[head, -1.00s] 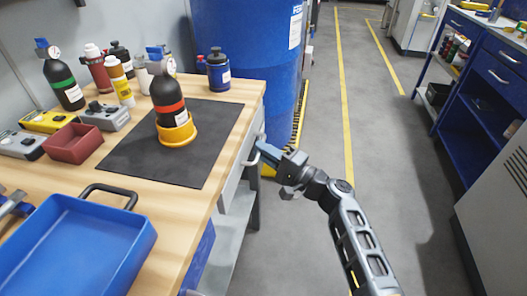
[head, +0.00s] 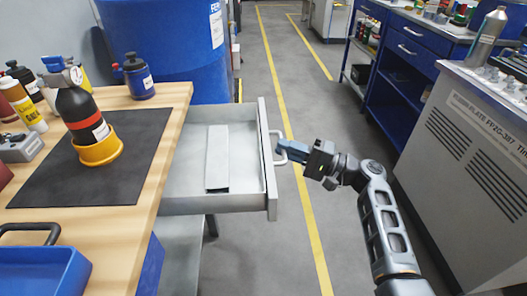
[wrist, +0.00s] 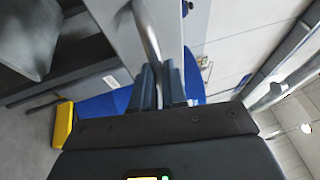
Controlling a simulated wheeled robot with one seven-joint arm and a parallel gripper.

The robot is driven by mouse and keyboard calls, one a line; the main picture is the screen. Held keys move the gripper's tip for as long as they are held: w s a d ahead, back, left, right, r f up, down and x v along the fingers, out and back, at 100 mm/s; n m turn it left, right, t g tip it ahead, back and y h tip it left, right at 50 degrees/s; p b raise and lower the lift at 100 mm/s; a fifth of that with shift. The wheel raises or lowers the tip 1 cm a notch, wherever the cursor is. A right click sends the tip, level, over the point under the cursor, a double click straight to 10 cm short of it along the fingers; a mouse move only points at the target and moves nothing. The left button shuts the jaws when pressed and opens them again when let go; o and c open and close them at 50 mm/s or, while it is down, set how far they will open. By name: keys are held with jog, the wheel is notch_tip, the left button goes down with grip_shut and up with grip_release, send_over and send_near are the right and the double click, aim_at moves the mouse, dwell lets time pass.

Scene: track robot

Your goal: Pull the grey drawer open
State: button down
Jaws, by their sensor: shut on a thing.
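The grey drawer (head: 268,170) stands pulled well out from the right side of the wooden workbench in the head view. A flat grey piece (head: 217,158) lies inside it. The drawer's bar handle (head: 277,137) is on its front face, and the handle also shows in the wrist view (wrist: 147,38). My gripper (head: 284,149) is at the handle, with its fingers shut on the bar. In the wrist view the two fingertips (wrist: 160,84) are on either side of the bar's end.
The workbench (head: 175,112) holds a dark mat, a bottle in a yellow ring and a blue tray (head: 40,270). A blue drum (head: 165,45) stands behind. A grey cabinet (head: 470,150) is at the right. Floor between is clear.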

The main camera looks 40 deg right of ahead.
jog(key=shift+s+d, duration=0.9)
jog(key=shift+d, duration=0.3)
jog(key=c, duration=1.2)
grip_release()
jog(key=shift+v, duration=3.85)
